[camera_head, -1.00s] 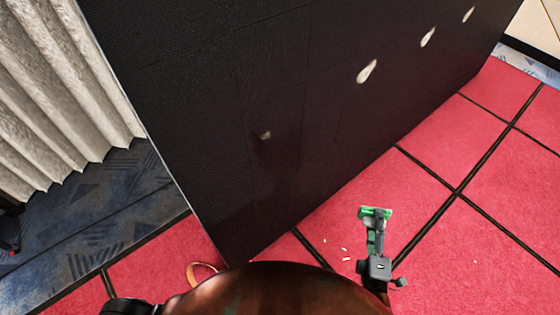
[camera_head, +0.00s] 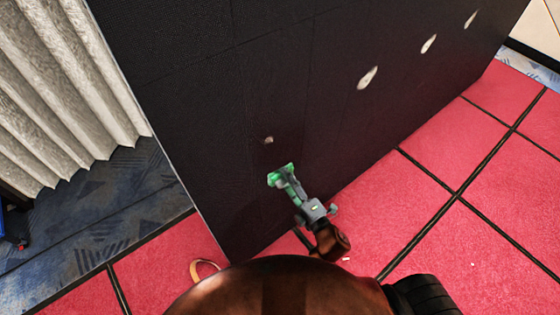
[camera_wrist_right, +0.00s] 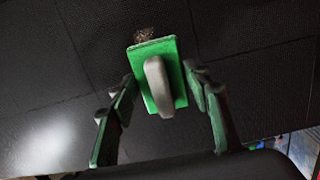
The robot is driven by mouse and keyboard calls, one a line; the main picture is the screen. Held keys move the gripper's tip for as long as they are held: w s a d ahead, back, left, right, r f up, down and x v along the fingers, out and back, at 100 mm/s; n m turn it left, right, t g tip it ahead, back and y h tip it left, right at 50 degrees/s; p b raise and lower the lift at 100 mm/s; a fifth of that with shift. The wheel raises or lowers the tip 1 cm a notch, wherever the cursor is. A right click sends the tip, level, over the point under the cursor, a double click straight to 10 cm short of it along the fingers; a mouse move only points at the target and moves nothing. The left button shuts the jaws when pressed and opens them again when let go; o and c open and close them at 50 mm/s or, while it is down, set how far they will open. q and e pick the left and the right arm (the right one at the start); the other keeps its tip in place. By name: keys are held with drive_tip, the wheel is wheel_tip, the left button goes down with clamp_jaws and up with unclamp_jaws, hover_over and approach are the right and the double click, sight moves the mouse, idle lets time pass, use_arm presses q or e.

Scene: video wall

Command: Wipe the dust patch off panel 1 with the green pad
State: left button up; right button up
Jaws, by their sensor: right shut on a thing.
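The green pad (camera_head: 281,174), with a grey handle, shows in front of the lower part of the black panel wall (camera_head: 215,110). My right gripper (camera_head: 289,186) is shut on the pad. In the right wrist view the pad (camera_wrist_right: 176,58) lies ahead between the fingers of my right gripper (camera_wrist_right: 158,76). A brownish dust patch (camera_wrist_right: 143,35) shows just past the pad's far edge; the pad may hide part of it. In the head view a small pale, smudged spot (camera_head: 268,140) lies above the pad. I cannot tell whether the pad touches the panel. My left gripper is out of view.
Bright oval spots (camera_head: 368,77) on the wall look like light reflections. Red carpet tiles (camera_head: 440,160) with dark seams lie clear to the right. A pale pleated curtain (camera_head: 60,90) hangs at left. An orange loop (camera_head: 203,269) lies by the wall's base.

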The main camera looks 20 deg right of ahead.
sight(272, 139)
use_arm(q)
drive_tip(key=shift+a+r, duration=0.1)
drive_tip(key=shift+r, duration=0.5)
use_arm(e)
drive_tip(key=shift+n+g+y, duration=0.3)
drive_tip(key=shift+n+y, duration=0.4)
drive_tip(key=shift+y, duration=0.2)
drive_tip(key=w, duration=0.3)
drive_tip(key=w+a+r, duration=0.1)
drive_tip(key=w, duration=0.2)
drive_tip(key=w+r, duration=0.1)
drive_tip(key=w, duration=0.3)
drive_tip(key=shift+a+r, duration=0.2)
drive_tip(key=shift+a, duration=0.1)
drive_tip(key=shift+x, duration=1)
drive_tip(key=shift+d, duration=0.1)
drive_tip(key=shift+w+d+p, duration=0.2)
drive_tip(key=shift+w+d, duration=0.1)
drive_tip(key=shift+d, duration=0.55)
drive_tip(key=shift+w+d+p, duration=0.2)
drive_tip(key=shift+w+d, duration=0.05)
drive_tip(key=shift+d, duration=0.65)
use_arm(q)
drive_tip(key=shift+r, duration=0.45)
use_arm(e)
drive_tip(key=shift+w, duration=0.2)
